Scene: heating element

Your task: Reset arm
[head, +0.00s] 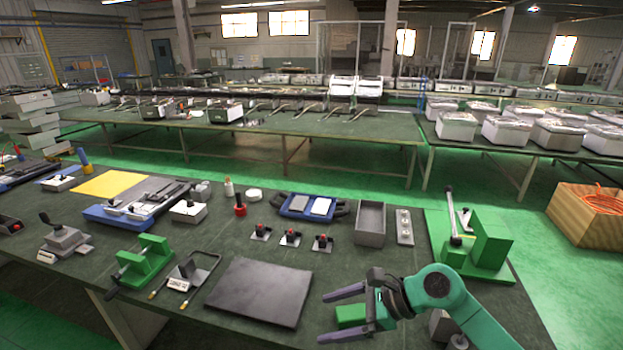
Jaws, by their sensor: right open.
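My right gripper (321,318) is at the lower middle of the head view, on a green arm from the lower right. Its two dark fingers point left and are spread apart, with nothing held between the tips. A green block (350,314) shows between the fingers near their base; I cannot tell whether they touch it. A dark flat plate (260,291) lies on the table just left of the fingertips. A thin bent tube (207,268) lies around a small labelled stand (187,274) further left. My left gripper is not in view.
A green lever fixture (489,247) stands right of my arm on the dark workbench (352,270). An empty grey bin (370,223) and several small red-topped switches (290,237) sit behind the gripper.

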